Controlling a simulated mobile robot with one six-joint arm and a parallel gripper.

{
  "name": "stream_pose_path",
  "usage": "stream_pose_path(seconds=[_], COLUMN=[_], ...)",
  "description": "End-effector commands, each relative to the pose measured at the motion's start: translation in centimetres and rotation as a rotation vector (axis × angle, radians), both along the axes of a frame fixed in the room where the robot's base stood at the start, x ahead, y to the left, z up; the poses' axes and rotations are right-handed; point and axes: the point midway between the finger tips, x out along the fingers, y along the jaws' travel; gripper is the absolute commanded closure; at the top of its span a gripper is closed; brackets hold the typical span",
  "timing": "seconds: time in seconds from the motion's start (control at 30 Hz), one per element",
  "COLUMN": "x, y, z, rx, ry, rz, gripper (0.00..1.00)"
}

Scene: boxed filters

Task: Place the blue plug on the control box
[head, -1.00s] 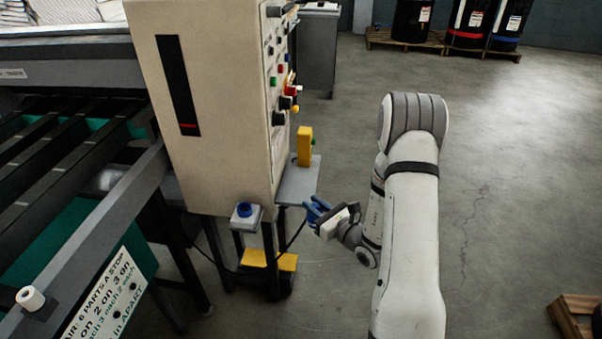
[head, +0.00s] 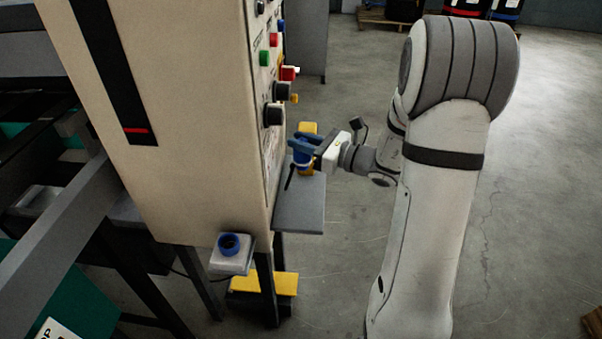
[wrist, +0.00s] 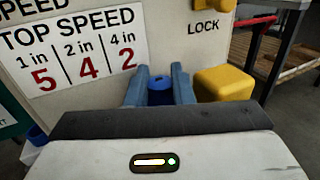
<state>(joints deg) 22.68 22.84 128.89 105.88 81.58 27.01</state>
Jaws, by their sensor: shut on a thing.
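The blue plug (wrist: 160,88) sits between the two blue fingers of my gripper (wrist: 160,75) in the wrist view. My gripper is shut on it. In the head view my gripper (head: 303,143) holds the plug (head: 302,159) above the grey side shelf, close to the right side of the cream control box (head: 160,150). The fingers partly hide the plug. The control box front also shows in the wrist view, with a speed label and the word LOCK.
A yellow block (wrist: 225,84) stands right of my fingers. The grey shelf (head: 298,208) lies below. Coloured buttons and black knobs (head: 274,115) stick out from the box. A small pale box with a blue ring (head: 229,246) is at the lower left. Open floor lies right.

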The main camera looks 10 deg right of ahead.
Motion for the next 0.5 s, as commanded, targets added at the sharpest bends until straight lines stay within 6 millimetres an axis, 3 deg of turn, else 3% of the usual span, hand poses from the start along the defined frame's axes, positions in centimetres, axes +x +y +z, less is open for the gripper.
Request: stream_pose_path(seconds=[0.1,0.37,0.5], x=[0.0,0.0,0.0], y=[-0.1,-0.1,0.0], z=[-2.5,-4.6,-6.8], rx=[0.002,0.001,0.002], ry=[0.004,0.002,0.002], rz=[-0.001,-0.002,-0.002], gripper=[1.00,1.00,1.00])
